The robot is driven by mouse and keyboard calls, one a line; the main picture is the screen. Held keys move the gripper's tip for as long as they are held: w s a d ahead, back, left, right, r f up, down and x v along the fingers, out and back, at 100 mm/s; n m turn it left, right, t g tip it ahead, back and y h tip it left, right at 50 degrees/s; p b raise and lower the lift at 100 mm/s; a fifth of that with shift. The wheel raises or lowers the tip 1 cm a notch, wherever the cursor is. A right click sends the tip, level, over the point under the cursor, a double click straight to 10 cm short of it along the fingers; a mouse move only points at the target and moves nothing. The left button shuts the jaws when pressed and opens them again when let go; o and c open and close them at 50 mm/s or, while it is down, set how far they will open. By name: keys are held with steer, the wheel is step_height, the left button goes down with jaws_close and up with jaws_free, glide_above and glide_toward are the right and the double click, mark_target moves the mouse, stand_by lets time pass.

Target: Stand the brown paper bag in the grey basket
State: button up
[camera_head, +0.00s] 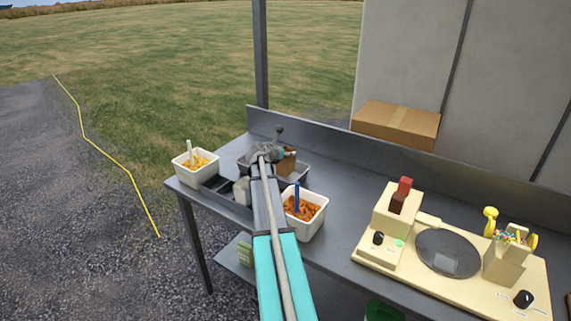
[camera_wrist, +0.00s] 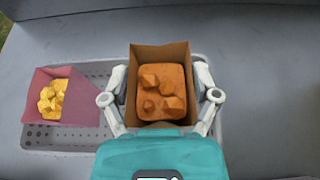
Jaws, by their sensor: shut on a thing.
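The brown paper bag (camera_wrist: 160,53) is open at the top and filled with orange-brown chunks. My gripper (camera_wrist: 161,97) is shut on it, one finger on each side, and the bag looks upright. In the head view the bag (camera_head: 288,162) shows just beyond my gripper (camera_head: 275,156). The grey perforated basket (camera_wrist: 92,68) lies under the bag in the wrist view; its right end (camera_head: 301,171) shows in the head view. I cannot tell whether the bag's base touches the basket floor. My arm hides much of the basket.
A pink bag (camera_wrist: 38,85) with yellow chunks leans at the basket's left end. White tubs stand left (camera_head: 190,174) and right (camera_head: 308,228) of my arm. A cream machine (camera_head: 400,265) fills the right of the counter. A raised metal backboard (camera_head: 335,149) runs behind.

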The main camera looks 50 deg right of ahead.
stand_by(0.4)
steer(key=shift+w+d+f+b, duration=0.2)
steer(key=shift+f+b, duration=0.25)
steer(key=shift+w+d+f+b, duration=0.15)
steer(key=shift+f+b, duration=1.4)
steer(key=shift+f, duration=0.05)
steer(key=shift+f, duration=0.15)
steer(key=o, duration=0.7)
steer(key=shift+r, duration=0.3)
steer(key=p+v, duration=0.4)
steer(key=v, duration=0.8)
steer(key=shift+p, duration=0.3)
